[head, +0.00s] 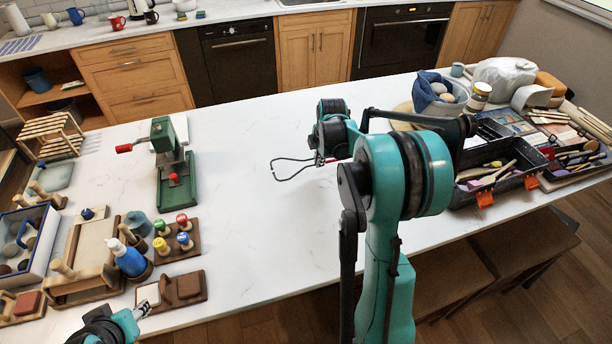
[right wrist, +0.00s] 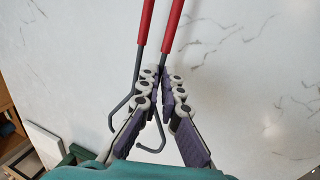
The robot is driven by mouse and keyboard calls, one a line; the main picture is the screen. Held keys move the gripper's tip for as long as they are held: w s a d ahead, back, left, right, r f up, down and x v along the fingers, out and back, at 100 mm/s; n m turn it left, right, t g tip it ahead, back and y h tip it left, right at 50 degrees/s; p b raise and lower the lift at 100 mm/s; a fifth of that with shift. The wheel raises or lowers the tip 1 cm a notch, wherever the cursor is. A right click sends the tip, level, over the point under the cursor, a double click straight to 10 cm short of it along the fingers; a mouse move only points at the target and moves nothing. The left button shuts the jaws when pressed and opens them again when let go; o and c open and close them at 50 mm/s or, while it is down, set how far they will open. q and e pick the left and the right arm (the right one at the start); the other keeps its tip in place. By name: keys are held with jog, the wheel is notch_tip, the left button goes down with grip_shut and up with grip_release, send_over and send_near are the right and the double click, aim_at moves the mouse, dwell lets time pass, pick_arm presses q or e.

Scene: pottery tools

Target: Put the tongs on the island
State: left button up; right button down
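The tongs (head: 293,167) show in the head view as thin dark wire jaws over the middle of the white island (head: 240,235). In the right wrist view the tongs (right wrist: 171,28) have two red handles and dark rods with hooked ends. My right gripper (right wrist: 159,76) has its fingers drawn close together around a dark rod just below the red handles. In the head view my right arm hides most of this gripper and the handles. I cannot tell whether the tongs touch the island top. My left gripper (head: 141,309) is at the lower left edge, small and partly cut off.
A green press (head: 173,170), a rack of coloured-knob tools (head: 175,238) and a blue bottle (head: 127,260) stand on the left. Black toolboxes (head: 497,180), a blue-lined bowl (head: 438,95) and a jar (head: 479,95) fill the right end. The middle of the island is largely clear.

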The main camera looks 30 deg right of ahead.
aim_at(307, 181)
jog(key=a+f, duration=0.1)
jog(key=a, duration=0.1)
jog(key=w+a+f, duration=0.1)
jog(key=shift+a+f+b, duration=0.3)
jog(key=shift+a+b, duration=0.05)
notch_tip(307, 181, down, 4)
jog(key=shift+r+b, duration=0.1)
jog(key=shift+b, duration=0.55)
jog(key=c, duration=2)
grip_release()
